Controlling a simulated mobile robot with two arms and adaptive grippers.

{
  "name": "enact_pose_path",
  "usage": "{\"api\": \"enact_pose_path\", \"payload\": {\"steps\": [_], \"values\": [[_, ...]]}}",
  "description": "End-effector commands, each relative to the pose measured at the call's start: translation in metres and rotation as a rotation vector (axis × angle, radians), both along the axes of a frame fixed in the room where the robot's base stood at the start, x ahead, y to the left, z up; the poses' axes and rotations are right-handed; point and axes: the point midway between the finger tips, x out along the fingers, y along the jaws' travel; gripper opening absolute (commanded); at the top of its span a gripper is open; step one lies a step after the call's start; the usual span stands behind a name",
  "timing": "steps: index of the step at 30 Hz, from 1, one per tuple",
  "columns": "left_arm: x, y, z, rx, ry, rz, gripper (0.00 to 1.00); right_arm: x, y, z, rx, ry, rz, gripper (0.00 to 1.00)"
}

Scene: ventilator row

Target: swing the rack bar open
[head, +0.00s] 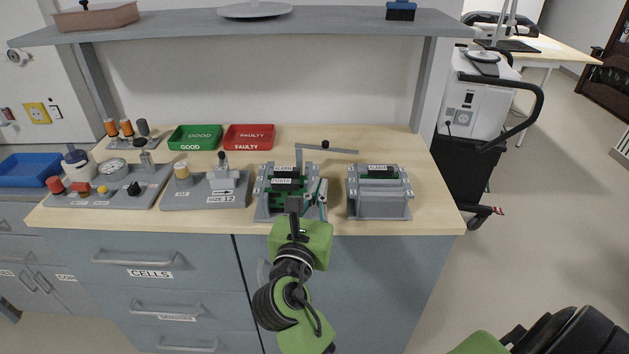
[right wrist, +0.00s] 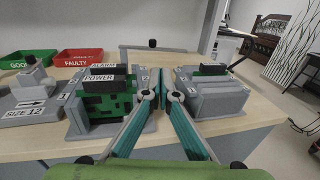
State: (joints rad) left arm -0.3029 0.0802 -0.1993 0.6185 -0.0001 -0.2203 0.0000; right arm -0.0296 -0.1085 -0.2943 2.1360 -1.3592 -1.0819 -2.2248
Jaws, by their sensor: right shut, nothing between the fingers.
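The rack bar (head: 340,151) is a thin grey bar with a black knob (head: 325,144). It runs from a grey post (head: 299,158) at the back of the left rack (head: 262,205) across the gap toward the right rack (head: 380,206). The bar also shows at the back in the right wrist view (right wrist: 175,48). My right gripper (head: 321,187) is shut and empty, its teal fingers over the gap between the racks. Its fingertips (right wrist: 161,80) show in front of the bar, apart from it. My left gripper is not in view.
The left rack holds green modules labelled POWER and ALARM. A SIZE 12 fixture (head: 205,197) stands left of it. Green GOOD (head: 195,138) and red FAULTY (head: 249,138) trays sit behind. A shelf (head: 240,25) spans overhead. The counter right of the right rack is clear.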

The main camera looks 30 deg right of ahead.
Motion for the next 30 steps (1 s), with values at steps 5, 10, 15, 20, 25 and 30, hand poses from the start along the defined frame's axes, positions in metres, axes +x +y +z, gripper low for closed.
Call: {"api": "enact_pose_path", "payload": {"steps": [5,10,15,20,25,30], "values": [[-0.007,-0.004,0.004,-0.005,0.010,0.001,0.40,0.029,-0.027,0.003,-0.004,-0.003,-0.002,0.00],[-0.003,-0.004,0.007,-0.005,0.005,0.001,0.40,0.055,-0.052,0.003,-0.001,-0.003,-0.001,0.00],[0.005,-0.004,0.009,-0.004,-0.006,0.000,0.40,0.074,-0.071,0.002,-0.001,-0.002,0.000,0.00],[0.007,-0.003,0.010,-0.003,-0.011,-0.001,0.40,0.084,-0.079,0.001,0.001,-0.002,0.002,0.00],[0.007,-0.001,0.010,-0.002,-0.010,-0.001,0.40,0.087,-0.082,0.000,0.001,-0.002,0.002,0.00],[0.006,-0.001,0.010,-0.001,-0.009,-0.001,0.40,0.087,-0.082,0.000,0.001,-0.003,0.002,0.00]]}}
